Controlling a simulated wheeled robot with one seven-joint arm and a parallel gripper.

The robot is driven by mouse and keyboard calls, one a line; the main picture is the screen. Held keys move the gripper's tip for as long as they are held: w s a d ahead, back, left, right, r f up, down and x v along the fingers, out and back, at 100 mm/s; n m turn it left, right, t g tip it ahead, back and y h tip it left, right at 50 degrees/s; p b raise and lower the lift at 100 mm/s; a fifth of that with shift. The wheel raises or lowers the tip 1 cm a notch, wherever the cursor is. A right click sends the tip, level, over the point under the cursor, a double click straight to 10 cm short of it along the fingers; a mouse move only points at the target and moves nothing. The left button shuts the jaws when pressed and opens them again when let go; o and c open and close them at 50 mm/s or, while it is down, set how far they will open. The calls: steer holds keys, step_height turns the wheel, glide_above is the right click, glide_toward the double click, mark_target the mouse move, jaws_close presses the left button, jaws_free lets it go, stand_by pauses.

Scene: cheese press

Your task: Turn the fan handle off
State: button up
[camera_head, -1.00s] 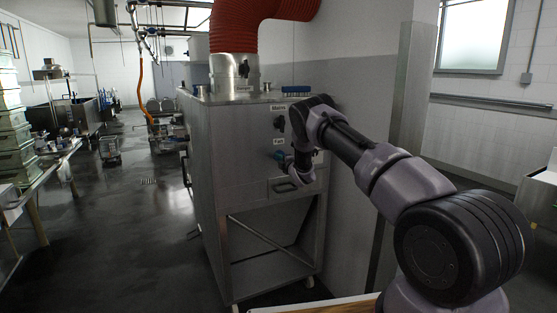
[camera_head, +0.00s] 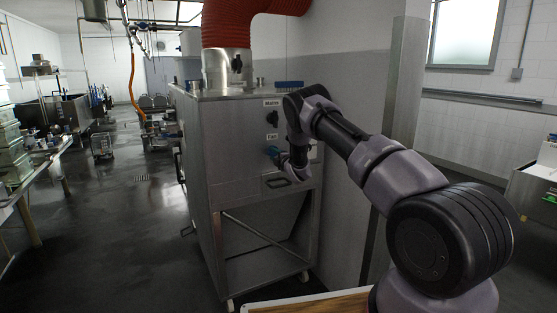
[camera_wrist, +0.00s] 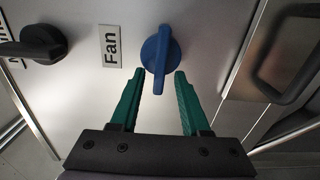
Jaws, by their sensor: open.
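The fan handle (camera_wrist: 157,57) is a blue rotary knob beside the "Fan" label (camera_wrist: 111,46) on the metal cabinet's front. In the wrist view its grip bar runs roughly up and down the picture. My gripper (camera_wrist: 159,82) has two green fingers, which are open, with their tips on either side of the knob's lower end. Contact between fingers and knob cannot be made out. In the head view the fan handle (camera_head: 272,151) shows as a small blue spot, and my arm's end partly covers the panel beside it.
A black Mains knob (camera_wrist: 45,44) sits beside the Fan label. A black pull handle (camera_wrist: 287,55) is on the other side of the knob. The steel cabinet (camera_head: 240,140) stands against a wall, with a red duct (camera_head: 228,22) above. Open floor lies to its left.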

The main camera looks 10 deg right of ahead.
steer(key=v, duration=0.9)
steer(key=shift+s, duration=0.1)
steer(key=shift+r, duration=0.1)
steer(key=s+d+r+m+g+h, duration=0.1)
steer(key=s+d+r+m+h, duration=0.2)
steer(key=r, duration=0.4)
steer(key=s+d+r+m+h, duration=0.1)
steer(key=d+r+m, duration=0.1)
steer(key=r+m, duration=0.4)
steer(key=s+d+r+m+g+h, duration=0.1)
steer(key=s+d+r+m+h, duration=0.15)
steer(key=r, duration=0.65)
steer(key=s+d+r+m+g, duration=0.1)
steer(key=s+r+m, duration=0.25)
steer(key=s, duration=0.25)
steer(key=s+d+r+m+g, duration=0.1)
steer(key=s+r+m+g, duration=0.1)
steer(key=s+r, duration=0.4)
steer(key=s+a+m+g+y, duration=0.1)
steer(key=s+m, duration=0.3)
steer(key=s, duration=1.4)
steer(key=s+a+m+g+y, duration=0.2)
steer(key=s+a+m+g, duration=0.2)
steer(key=s, duration=1.5)
steer(key=shift+f+m, duration=0.15)
steer(key=shift+m, duration=0.35)
